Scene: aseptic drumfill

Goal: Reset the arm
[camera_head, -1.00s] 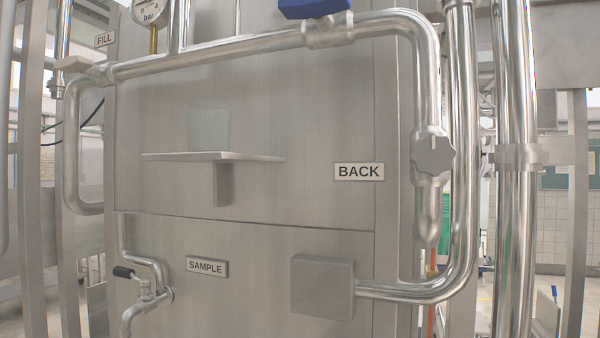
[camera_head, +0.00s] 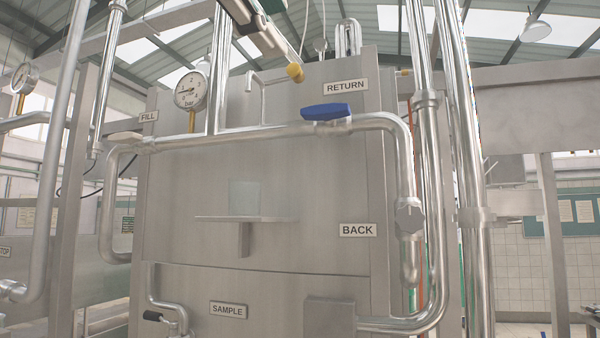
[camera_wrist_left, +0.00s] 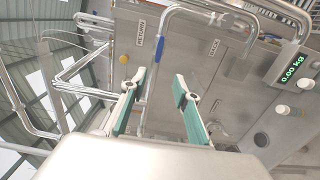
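In the left wrist view my left gripper (camera_wrist_left: 159,80) is open, its two green-padded fingers wide apart with nothing between them. Beyond the fingers are the steel panel and pipes, with a blue valve handle (camera_wrist_left: 139,86) seen between them. I cannot make out the left gripper clearly in the head view. My right gripper is not in view. In the head view the blue handle (camera_head: 327,112) sits on the horizontal pipe, below the RETURN label (camera_head: 346,86).
A weight display (camera_wrist_left: 292,70) reads 0.00 kg.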

